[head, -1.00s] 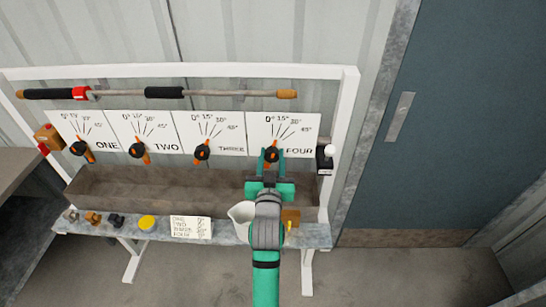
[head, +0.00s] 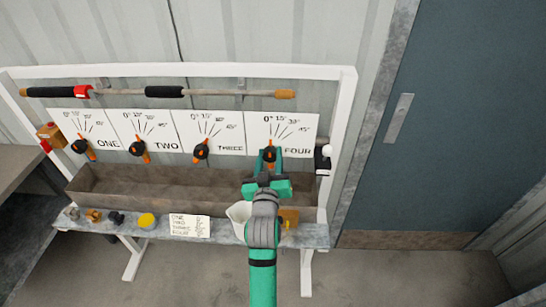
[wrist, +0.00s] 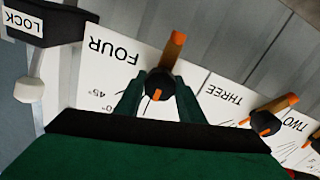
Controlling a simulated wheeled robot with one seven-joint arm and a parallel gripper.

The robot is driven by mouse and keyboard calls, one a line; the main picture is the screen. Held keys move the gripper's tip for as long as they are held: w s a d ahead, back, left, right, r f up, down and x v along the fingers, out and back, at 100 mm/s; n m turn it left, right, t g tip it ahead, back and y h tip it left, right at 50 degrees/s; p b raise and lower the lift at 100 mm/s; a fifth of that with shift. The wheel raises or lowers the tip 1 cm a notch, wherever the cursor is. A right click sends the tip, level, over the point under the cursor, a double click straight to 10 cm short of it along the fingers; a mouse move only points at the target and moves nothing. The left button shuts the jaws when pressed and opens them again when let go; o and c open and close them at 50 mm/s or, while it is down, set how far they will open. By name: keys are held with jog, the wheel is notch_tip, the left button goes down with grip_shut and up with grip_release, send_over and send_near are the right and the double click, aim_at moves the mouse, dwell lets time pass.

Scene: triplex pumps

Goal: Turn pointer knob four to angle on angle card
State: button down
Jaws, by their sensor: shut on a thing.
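Pointer knob four (head: 269,153) is a black round knob with an orange pointer bar, on the white dial card marked FOUR (head: 298,133). In the wrist view the knob (wrist: 158,84) sits between the fingers of my gripper (wrist: 158,98), which is shut on it. The bar's long end points toward the top of the wrist view, leaning slightly right. In the head view my gripper (head: 268,165) covers the knob's lower part, so the exact pointer angle is hard to read. The angle card (head: 190,227), lettered ONE to FOUR, lies on the bench ledge; its numbers are too small to read.
Knobs one (head: 81,146), two (head: 137,148) and three (head: 201,149) stand left of knob four. A LOCK box with a white-knobbed lever (wrist: 30,88) is close beside dial four. A trough (head: 150,188) runs below; a white jug (head: 238,216) stands near my arm.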

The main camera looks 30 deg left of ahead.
jog(key=c, duration=1.2)
grip_release()
jog(key=shift+s, duration=0.1)
jog(key=v, duration=1)
jog(key=shift+s+d, duration=0.2)
jog(key=shift+s, duration=0.15)
